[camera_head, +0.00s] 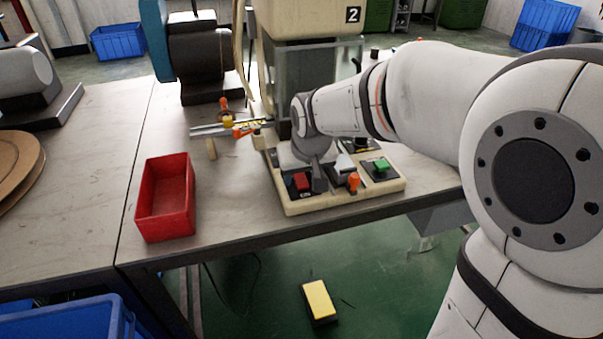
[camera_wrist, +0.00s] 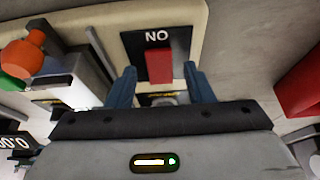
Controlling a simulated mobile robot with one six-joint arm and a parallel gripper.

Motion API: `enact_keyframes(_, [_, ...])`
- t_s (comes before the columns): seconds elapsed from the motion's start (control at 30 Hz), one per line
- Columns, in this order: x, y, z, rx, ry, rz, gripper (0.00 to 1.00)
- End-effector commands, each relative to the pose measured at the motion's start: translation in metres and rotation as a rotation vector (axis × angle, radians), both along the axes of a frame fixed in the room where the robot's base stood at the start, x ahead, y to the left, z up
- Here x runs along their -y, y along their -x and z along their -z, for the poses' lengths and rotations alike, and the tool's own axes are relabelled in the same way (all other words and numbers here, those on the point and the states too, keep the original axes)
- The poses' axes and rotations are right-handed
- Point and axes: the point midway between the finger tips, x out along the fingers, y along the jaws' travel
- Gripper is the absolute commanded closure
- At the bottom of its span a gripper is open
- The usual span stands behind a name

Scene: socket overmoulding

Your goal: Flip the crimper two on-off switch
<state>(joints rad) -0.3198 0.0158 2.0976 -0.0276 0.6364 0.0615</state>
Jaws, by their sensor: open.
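Crimper two (camera_head: 310,25) is the cream machine marked "2" on the table. Its cream base (camera_head: 345,203) carries the on-off switch, a red rocker (camera_head: 302,181) on a black plate. In the wrist view the red rocker (camera_wrist: 159,66) stands upright in the picture below lettering that reads "NO". My gripper (camera_wrist: 160,84) is open, with one blue finger on each side of the switch plate's lower part. The rocker lies ahead between the fingertips; I cannot tell whether they touch anything. In the head view my gripper (camera_head: 312,172) is over the base, its fingers partly hidden.
On the base are an orange knob (camera_head: 354,181) and a green button (camera_head: 381,165), right of the switch. A red bin (camera_head: 166,199) stands to the left. Metal rods with orange parts (camera_head: 230,125) lie behind. A yellow pedal (camera_head: 319,301) is on the floor.

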Motion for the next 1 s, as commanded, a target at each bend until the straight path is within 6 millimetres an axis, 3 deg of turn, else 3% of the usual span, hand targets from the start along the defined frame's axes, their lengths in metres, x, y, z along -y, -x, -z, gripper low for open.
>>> enact_keyframes(0.3, [-0.0007,-0.0014,0.0034,0.001,0.0,0.0,0.53])
enact_keyframes(0.83, [-0.0012,-0.0012,0.0032,0.0,-0.001,-0.001,0.96])
enact_keyframes(1.0, [-0.0014,-0.0017,0.0009,-0.014,0.004,-0.002,0.97])
